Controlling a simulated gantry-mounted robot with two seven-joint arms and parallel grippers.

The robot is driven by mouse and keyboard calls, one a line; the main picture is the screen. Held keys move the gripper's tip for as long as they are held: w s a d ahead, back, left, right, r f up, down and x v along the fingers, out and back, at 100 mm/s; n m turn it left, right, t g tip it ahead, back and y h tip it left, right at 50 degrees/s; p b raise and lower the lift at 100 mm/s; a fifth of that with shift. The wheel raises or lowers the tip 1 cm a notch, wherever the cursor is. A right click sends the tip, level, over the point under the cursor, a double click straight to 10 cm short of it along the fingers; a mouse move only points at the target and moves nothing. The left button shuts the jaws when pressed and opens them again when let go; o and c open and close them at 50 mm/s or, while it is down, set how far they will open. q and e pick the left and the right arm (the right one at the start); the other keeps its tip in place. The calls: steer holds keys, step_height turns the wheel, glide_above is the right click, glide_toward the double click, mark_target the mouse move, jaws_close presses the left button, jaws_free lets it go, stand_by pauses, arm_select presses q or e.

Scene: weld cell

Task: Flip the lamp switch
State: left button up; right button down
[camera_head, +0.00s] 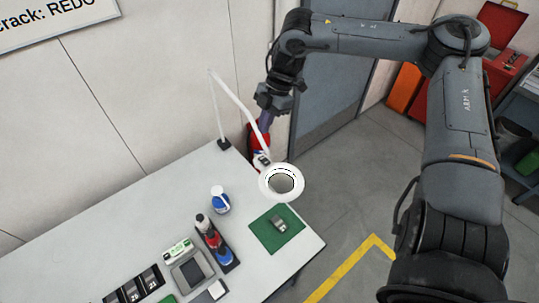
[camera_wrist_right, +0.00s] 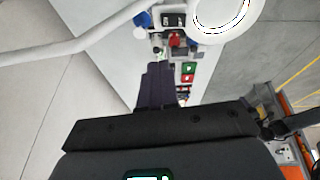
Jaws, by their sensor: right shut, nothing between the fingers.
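A white desk lamp (camera_head: 239,101) stands at the table's back edge, with a jointed arm and a round ring-shaped head (camera_head: 281,182). Its arm (camera_wrist_right: 75,45) and ring head (camera_wrist_right: 222,14) also show in the right wrist view. A small dark-and-white part (camera_head: 262,160) sits where the arm meets the head; I cannot tell whether it is the switch. My right gripper (camera_head: 265,120) is shut and empty, its dark purple fingers pointing down behind the lamp arm. The fingers also show in the right wrist view (camera_wrist_right: 157,82). My left gripper is not in view.
The white table (camera_head: 131,217) holds a blue-and-white bottle (camera_head: 220,200), a dark tray of bottles (camera_head: 229,264) and a green mat (camera_head: 262,239) with a small metal part (camera_head: 279,224). A red object (camera_head: 256,135) is behind the lamp. A grey door (camera_head: 332,85) is behind my right arm.

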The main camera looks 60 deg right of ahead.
step_height(320, 180, up, 3)
steer(key=s+d+m+g, duration=0.1)
steer(key=s, duration=0.1)
steer(key=p, duration=0.2)
glide_above(266, 161)
steer(key=d, duration=0.1)
step_height(266, 161, down, 11)
steer(key=shift+s+f, duration=0.1)
steer(key=shift+s, duration=0.05)
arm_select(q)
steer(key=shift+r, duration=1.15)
arm_select(e)
steer(key=shift+f, duration=0.85)
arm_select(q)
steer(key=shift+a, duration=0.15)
